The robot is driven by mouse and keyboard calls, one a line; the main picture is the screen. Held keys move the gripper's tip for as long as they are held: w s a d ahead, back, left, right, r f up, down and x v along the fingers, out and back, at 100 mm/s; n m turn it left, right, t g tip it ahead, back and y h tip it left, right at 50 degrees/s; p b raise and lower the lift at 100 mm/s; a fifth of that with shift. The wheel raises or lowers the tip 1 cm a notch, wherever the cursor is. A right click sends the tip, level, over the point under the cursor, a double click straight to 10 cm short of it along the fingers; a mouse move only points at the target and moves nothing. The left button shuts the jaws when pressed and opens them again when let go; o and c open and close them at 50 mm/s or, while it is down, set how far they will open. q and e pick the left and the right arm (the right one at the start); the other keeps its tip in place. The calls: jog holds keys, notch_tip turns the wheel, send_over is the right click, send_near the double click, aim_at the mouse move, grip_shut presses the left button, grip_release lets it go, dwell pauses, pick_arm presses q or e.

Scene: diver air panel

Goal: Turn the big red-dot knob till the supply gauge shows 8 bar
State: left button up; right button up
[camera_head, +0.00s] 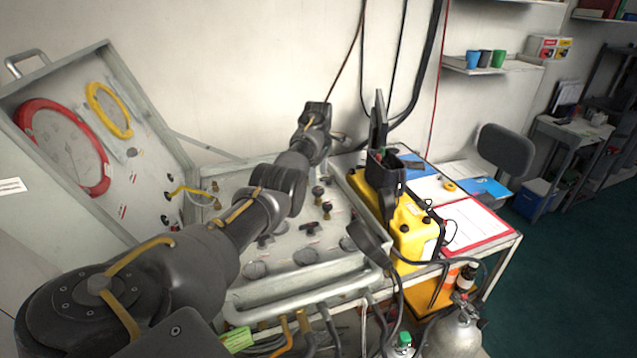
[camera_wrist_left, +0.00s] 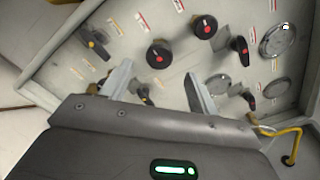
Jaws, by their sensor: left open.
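My left gripper (camera_wrist_left: 160,85) is open and empty in the left wrist view, its two fingers apart over the air panel (camera_wrist_left: 120,55). A round black knob with a red dot (camera_wrist_left: 158,53) lies just beyond the gap between the fingertips, with no visible contact. A second red-dot knob (camera_wrist_left: 204,27) sits further up and right.
In the head view, the open panel lid (camera_head: 150,160) stands at left. A yellow case (camera_head: 415,235) and a red-edged sheet (camera_head: 470,225) are at right. Hoses hang down the wall behind.

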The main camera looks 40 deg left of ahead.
aim_at(318, 189)
pick_arm(q)
notch_tip(318, 189, down, 4)
jog(key=shift+a+f+p, duration=0.1)
jog(key=shift+f+p, duration=0.05)
jog(key=shift+p, duration=0.15)
jog(key=shift+f, duration=0.6)
pick_arm(e)
jog(key=shift+w+r, duration=0.6)
jog(key=shift+r, duration=0.05)
pick_arm(q)
jog(key=c, duration=1)
jog(key=shift+o, duration=0.2)
pick_arm(e)
jog(key=shift+a, duration=0.1)
